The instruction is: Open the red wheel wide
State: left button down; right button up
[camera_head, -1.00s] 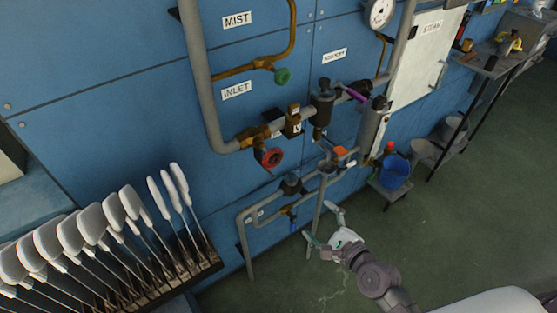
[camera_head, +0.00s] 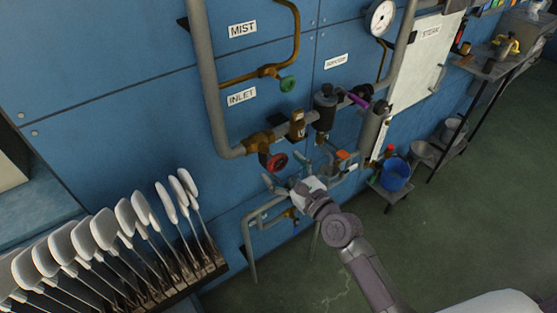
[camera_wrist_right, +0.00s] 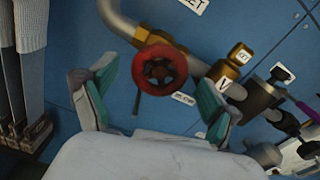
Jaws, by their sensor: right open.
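The red wheel (camera_head: 277,162) is a small round handwheel on a brass valve (camera_head: 258,142) at the low end of the grey INLET pipe, on the blue wall. In the right wrist view the red wheel (camera_wrist_right: 161,69) faces the camera, beyond and between the fingertips. My right gripper (camera_head: 286,172) is open just in front of and below the wheel, and appears apart from it. Its two teal-padded fingers (camera_wrist_right: 152,95) stand wide to either side of the wheel in the wrist view. My left gripper is not in view.
A green handwheel (camera_head: 288,84) sits above on the MIST line. A black cylinder fitting (camera_head: 325,105) and grey pipes lie right of the wheel. A rack of white sock boards (camera_head: 120,235) stands lower left. A blue bucket (camera_head: 395,174) is at right.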

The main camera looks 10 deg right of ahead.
jog(key=shift+x, duration=1)
jog(key=c, duration=1.2)
jog(key=shift+o, duration=0.2)
